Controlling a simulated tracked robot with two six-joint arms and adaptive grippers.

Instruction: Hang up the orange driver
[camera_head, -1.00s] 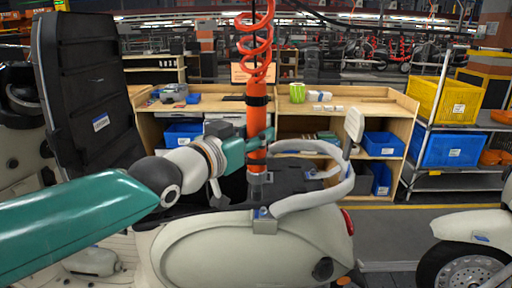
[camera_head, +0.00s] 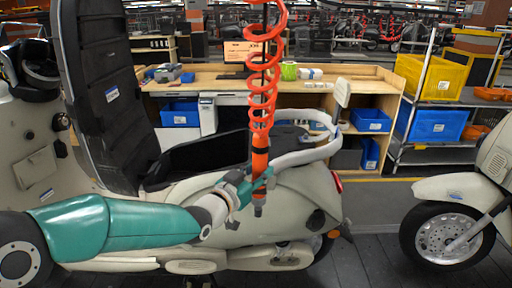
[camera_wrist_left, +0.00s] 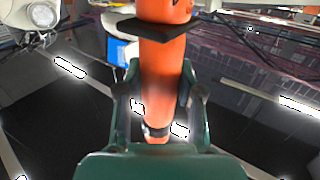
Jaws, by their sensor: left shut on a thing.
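The orange driver (camera_head: 260,165) is a slim upright tool with black bands, hanging from a red coiled hose (camera_head: 264,85). My left gripper (camera_head: 258,186) is shut on its lower body, in front of the rear of a cream scooter (camera_head: 300,195). In the left wrist view, the green fingers of the left gripper (camera_wrist_left: 158,105) stand on both sides of the driver (camera_wrist_left: 160,70), which fills the middle. My right gripper is not in view.
The scooter's open seat (camera_head: 103,95) stands up at left, and its pale grab rail (camera_head: 305,157) passes close behind the driver. Another scooter's wheel (camera_head: 447,235) is at right. A wooden workbench (camera_head: 225,85) with blue bins (camera_head: 372,120) stands behind. Floor between the scooters is clear.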

